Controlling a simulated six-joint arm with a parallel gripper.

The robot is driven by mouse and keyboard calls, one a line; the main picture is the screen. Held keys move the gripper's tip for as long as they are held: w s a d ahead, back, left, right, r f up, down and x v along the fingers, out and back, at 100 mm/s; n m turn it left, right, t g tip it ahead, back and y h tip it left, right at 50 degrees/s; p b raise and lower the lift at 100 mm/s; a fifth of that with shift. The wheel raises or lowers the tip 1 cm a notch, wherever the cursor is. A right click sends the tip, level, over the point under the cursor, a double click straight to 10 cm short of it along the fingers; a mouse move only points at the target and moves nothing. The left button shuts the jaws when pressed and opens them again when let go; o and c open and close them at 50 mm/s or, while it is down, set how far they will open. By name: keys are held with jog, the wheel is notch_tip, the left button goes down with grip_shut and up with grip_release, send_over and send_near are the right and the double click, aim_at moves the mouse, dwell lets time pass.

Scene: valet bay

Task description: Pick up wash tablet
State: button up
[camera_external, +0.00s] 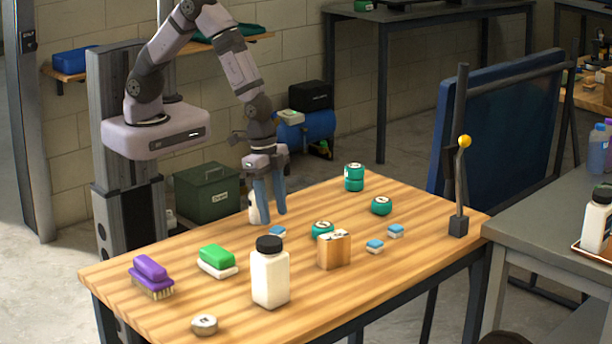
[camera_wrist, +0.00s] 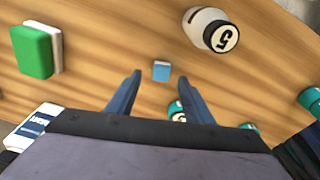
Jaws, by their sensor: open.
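Several small blue-and-white blocks that look like wash tablets lie on the wooden table (camera_external: 190,292). One wash tablet (camera_external: 277,231) lies just below my gripper (camera_external: 271,218) in the external view. In the wrist view this tablet (camera_wrist: 161,71) sits ahead of and between the two blue fingertips (camera_wrist: 158,74), apart from them. Two more tablets, a near one (camera_external: 375,246) and a farther one (camera_external: 395,231), lie to the right. My gripper is open and empty, pointing down above the table.
A white bottle (camera_wrist: 210,30) marked 5 stands close to my gripper. A green-and-white sponge (camera_external: 217,259), purple brush (camera_external: 151,273), black-capped bottle (camera_external: 269,275), wooden block (camera_external: 333,250) and green round tins (camera_external: 322,230) stand around.

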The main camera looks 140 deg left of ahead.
aim_at(277, 228)
jog(key=shift+w+a+f+p, duration=0.1)
jog(key=shift+f+p, duration=0.1)
jog(key=shift+f, duration=0.5)
jog(key=shift+w+a+f+p, duration=0.1)
jog(key=shift+w+f+p, duration=0.05)
jog(key=shift+f, duration=0.6)
jog(key=shift+w+f+p, duration=0.1)
jog(key=shift+f+p, duration=0.1)
jog(key=shift+f, duration=0.5)
jog(key=c, duration=1.1)
jog(key=shift+r, duration=0.1)
jog(key=shift+r+b, duration=0.8)
jog(key=shift+r, duration=4.15)
